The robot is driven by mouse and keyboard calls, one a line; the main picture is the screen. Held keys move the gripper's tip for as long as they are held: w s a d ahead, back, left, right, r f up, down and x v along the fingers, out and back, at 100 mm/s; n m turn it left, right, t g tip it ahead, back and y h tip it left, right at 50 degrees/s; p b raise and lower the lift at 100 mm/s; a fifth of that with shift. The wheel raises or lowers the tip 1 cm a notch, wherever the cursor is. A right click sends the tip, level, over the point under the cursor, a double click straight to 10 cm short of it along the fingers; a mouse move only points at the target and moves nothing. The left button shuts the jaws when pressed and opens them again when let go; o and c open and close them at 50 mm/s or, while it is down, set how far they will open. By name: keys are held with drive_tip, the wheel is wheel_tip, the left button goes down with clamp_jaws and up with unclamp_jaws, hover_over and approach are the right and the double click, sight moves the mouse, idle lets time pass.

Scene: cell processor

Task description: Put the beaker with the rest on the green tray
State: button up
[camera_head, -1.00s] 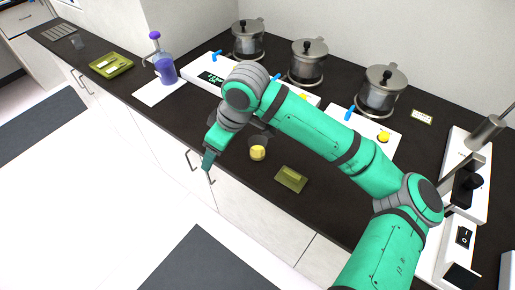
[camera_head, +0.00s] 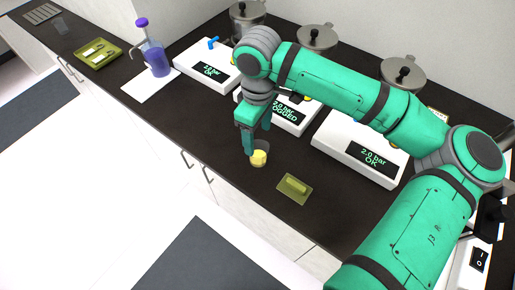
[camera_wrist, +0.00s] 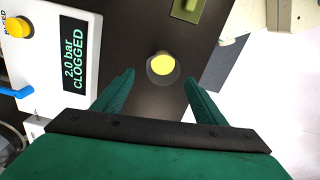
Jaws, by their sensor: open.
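A small clear beaker with yellow contents (camera_head: 258,157) stands upright on the dark counter near its front edge. In the wrist view the beaker (camera_wrist: 163,69) lies just ahead of and between my fingertips. My gripper (camera_head: 254,148) points down at the beaker with its fingers apart and nothing visibly held; it also shows open in the wrist view (camera_wrist: 160,80). Whether a finger touches the beaker I cannot tell. A green tray (camera_head: 83,59) holding several small pale items lies at the far left of the counter.
A small olive plate with a raised block (camera_head: 301,198) lies right of the beaker. A purple-liquid bottle (camera_head: 156,60) stands on a white sheet. White pressure units line the back, one reading "CLOGGED" (camera_wrist: 77,47), with metal pots behind. The counter between bottle and beaker is clear.

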sight(259, 153)
drive_tip(key=f, duration=0.3)
drive_tip(key=shift+s+d+f, duration=0.1)
drive_tip(key=shift+s+f, duration=0.1)
drive_tip(key=shift+s, duration=0.15)
drive_tip(key=shift+f, duration=2.5)
drive_tip(key=c, duration=1.2)
drive_tip(key=shift+r, duration=0.1)
